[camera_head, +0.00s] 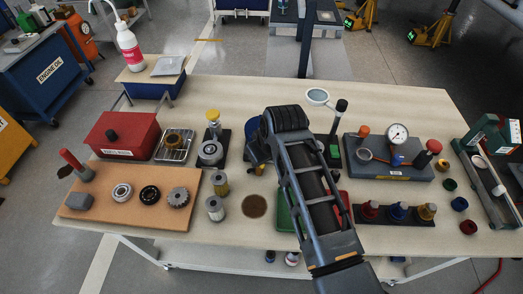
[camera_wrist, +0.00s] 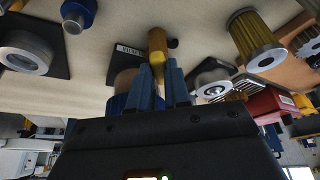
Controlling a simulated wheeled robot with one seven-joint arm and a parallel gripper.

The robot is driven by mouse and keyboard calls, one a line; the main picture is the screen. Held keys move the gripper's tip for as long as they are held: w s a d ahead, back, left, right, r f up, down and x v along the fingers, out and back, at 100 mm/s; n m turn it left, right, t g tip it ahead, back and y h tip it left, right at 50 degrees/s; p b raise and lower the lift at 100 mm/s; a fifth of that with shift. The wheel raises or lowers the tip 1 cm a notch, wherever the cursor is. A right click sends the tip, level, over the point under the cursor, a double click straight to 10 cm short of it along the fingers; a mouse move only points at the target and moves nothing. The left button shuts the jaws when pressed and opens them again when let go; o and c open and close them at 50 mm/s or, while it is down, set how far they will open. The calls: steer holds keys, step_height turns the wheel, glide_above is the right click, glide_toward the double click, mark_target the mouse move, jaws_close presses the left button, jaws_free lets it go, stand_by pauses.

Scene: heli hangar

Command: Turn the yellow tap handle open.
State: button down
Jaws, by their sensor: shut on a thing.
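The yellow tap handle (camera_wrist: 157,42) shows in the wrist view as a rounded yellow bar by a black plate with a white label. My gripper (camera_wrist: 160,82) has its two blue fingers close together on either side of the handle's near end, and is shut on it. A brown and blue round part (camera_wrist: 124,90) sits just behind and left of the fingers. In the head view, my arm covers the handle and most of my gripper. I cannot tell the handle's turn angle.
In the head view, a yellow-topped fitting (camera_head: 213,117) stands left of my arm. A red box (camera_head: 126,135) and a wooden board (camera_head: 100,196) with bearings lie farther left. A gauge plate (camera_head: 397,175) stands right. Bare tabletop (camera_head: 240,92) shows at the back.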

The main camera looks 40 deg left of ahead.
steer(key=m, duration=0.2)
steer(key=m+t+h+p, duration=0.1)
steer(key=m, duration=0.1)
steer(key=shift+s+a, duration=0.15)
steer(key=shift+s, duration=0.05)
steer(key=shift+m+t+h+p, duration=0.4)
steer(key=shift+m+t, duration=0.1)
steer(key=shift+m, duration=1.1)
steer(key=c, duration=1.1)
jaws_free()
steer(key=v, duration=0.7)
steer(key=shift+s+r, duration=0.2)
steer(key=shift+r, duration=0.1)
